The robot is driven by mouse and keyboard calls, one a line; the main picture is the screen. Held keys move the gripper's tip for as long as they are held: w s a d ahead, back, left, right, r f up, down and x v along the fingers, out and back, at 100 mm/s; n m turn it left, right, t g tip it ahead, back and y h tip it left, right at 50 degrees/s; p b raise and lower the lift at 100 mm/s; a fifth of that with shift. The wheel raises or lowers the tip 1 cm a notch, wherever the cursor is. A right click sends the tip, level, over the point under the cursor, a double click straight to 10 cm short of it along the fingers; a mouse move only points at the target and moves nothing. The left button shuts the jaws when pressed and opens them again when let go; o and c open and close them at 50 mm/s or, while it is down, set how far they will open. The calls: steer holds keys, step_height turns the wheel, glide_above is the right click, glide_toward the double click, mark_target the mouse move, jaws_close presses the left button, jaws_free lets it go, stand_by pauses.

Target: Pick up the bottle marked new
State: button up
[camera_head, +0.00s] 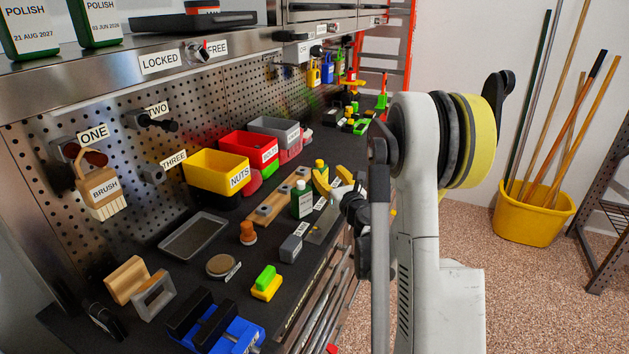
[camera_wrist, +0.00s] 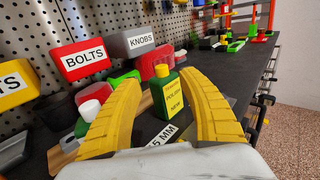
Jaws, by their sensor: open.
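The bottle marked NEW (camera_wrist: 168,98) is green with a yellow cap and a yellow label in the wrist view. It stands upright just beyond and between the yellow fingers of my gripper (camera_wrist: 160,82), which is open and empty. In the head view its yellow cap and upper part (camera_head: 320,166) show behind my gripper (camera_head: 331,178). A second green bottle (camera_head: 302,201) with a white cap stands to its left. In the wrist view this bottle's white cap (camera_wrist: 90,109) shows left of the left finger, which partly hides it.
Red BOLTS (camera_head: 262,151), grey KNOBS (camera_head: 279,130) and yellow NUTS (camera_head: 222,173) bins hang on the pegboard behind the bottles. A grey block (camera_head: 291,248) sits nearer the bench's front edge.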

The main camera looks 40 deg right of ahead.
mark_target(321, 164)
steer(key=b+x, duration=0.2)
steer(key=x, duration=0.5)
steer(key=shift+w+d+f+b, duration=0.1)
steer(key=shift+w+d+b, duration=0.15)
steer(key=shift+w+b, duration=0.05)
steer(key=shift+w, duration=0.2)
jaws_close()
